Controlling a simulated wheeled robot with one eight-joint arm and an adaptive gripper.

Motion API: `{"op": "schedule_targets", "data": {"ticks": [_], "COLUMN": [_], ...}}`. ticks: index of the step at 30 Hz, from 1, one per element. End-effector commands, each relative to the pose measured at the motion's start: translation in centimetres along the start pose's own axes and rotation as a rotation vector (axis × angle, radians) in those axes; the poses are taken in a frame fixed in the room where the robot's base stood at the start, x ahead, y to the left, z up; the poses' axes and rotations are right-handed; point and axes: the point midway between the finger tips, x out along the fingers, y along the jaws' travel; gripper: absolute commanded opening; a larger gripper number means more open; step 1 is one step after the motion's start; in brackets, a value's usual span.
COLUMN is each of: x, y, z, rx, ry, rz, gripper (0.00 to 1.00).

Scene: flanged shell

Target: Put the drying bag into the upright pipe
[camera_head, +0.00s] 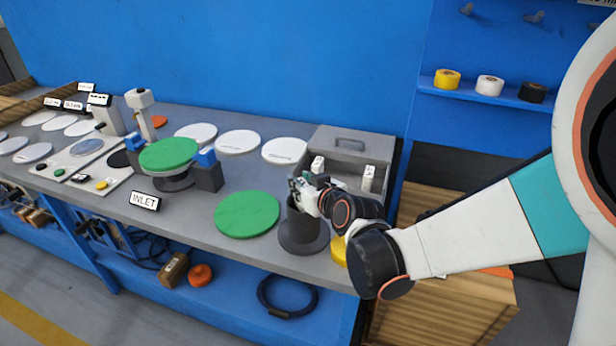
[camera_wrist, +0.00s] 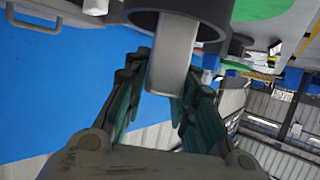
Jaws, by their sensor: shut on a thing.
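The upright pipe (camera_head: 303,228) is a dark grey tube on a round flanged foot, standing near the table's front edge. My gripper (camera_head: 308,197) is at the pipe's top. In the wrist view, my gripper (camera_wrist: 168,76) is shut on a pale grey-white drying bag (camera_wrist: 174,48), with one finger on each side. The bag's far end overlaps the dark pipe mouth (camera_wrist: 215,22) in the wrist view. How far it reaches inside cannot be told. In the head view the held bag is mostly hidden by my gripper.
A grey open box (camera_head: 345,145) with white bags (camera_head: 369,178) in it stands behind the pipe. A green disc (camera_head: 247,214) lies left of the pipe, and a yellow object (camera_head: 338,250) sits to its right. A raised green disc (camera_head: 169,154) stands farther left.

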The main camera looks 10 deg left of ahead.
Motion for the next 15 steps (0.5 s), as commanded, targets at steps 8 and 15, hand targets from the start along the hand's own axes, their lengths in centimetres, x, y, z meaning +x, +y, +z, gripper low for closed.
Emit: {"op": "schedule_targets", "data": {"ticks": [8,15], "x": [0.07,0.07], "y": [0.0,0.0], "z": [0.19,0.19], "rx": [0.0,0.0], "ry": [0.0,0.0], "rz": [0.0,0.0], "gripper": [0.0,0.48]}}
